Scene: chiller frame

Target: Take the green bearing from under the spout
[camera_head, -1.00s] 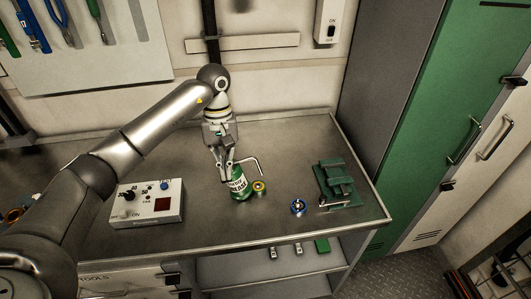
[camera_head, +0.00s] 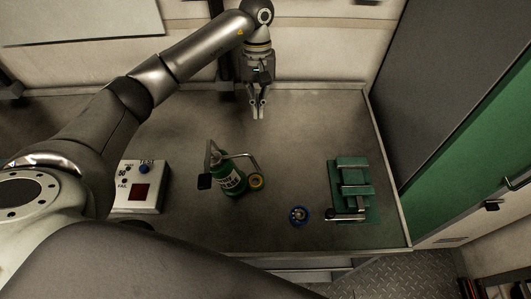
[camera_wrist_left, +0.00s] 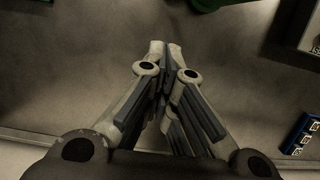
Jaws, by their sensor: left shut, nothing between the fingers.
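A green grease can (camera_head: 230,179) with a bent spout stands on the bench, in the middle of the head view. My left gripper (camera_head: 258,116) is shut and empty, behind the can toward the wall and apart from both. In the left wrist view its fingers (camera_wrist_left: 166,50) are close together with nothing between them. A green edge at the top of that view is mostly cut off. My right gripper is not in view.
A green fixture (camera_head: 352,178) with a metal handle stands further right. A test box (camera_head: 139,190) with a red display is at the left. The bench (camera_head: 310,125) behind the can is clear.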

